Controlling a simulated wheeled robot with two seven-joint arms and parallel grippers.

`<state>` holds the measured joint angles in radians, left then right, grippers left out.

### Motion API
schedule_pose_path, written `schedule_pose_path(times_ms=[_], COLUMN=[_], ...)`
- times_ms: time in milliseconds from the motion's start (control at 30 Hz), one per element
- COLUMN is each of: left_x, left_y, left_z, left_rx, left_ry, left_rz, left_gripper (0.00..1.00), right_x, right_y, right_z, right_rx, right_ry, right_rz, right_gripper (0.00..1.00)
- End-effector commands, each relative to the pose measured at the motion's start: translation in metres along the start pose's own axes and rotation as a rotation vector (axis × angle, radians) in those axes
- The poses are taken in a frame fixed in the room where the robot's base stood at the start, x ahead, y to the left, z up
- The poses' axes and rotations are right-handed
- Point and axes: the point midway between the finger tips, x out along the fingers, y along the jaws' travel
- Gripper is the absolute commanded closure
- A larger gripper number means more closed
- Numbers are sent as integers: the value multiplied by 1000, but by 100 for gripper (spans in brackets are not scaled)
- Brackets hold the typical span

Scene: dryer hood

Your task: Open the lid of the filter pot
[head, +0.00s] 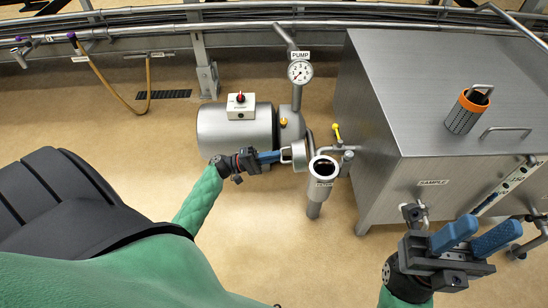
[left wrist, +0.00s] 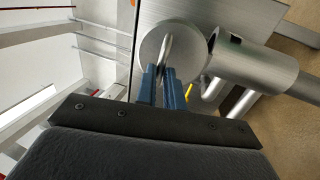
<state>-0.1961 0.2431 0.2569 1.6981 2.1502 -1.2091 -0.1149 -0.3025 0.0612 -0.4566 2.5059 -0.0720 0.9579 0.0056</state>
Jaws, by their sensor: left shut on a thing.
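The filter pot (head: 318,198) is an upright steel cylinder in the middle of the head view, labelled on its front. Its dark round mouth shows uncovered. Its lid (head: 299,154) stands tilted up at the back left of the rim. My left gripper (head: 278,156) is shut on the lid's handle, left of the pot. In the left wrist view the round lid (left wrist: 170,48) faces the camera, with the blue fingers (left wrist: 168,88) on its bar handle and the pot's cylinder (left wrist: 262,70) to the right. My right gripper (head: 478,236) is open and empty at the lower right.
A pump (head: 230,133) with a pressure gauge (head: 300,71) stands behind and left of the pot. A yellow-handled valve (head: 336,132) is close behind it. The big steel housing (head: 390,125) fills the right, with an orange-rimmed basket (head: 465,112) on top. Floor in front is clear.

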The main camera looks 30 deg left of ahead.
Motion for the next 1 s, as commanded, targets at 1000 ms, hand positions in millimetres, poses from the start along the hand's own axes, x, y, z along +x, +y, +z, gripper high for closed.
schedule_pose_path(times_ms=[1000], left_x=[-5], left_y=[-11], left_z=[2], left_rx=[-3], left_ry=[-2], left_rz=[-3], left_gripper=[68], right_x=[-8], right_y=[-4], right_z=[2], right_rx=[36], right_ry=[9], right_rz=[11], right_gripper=[64])
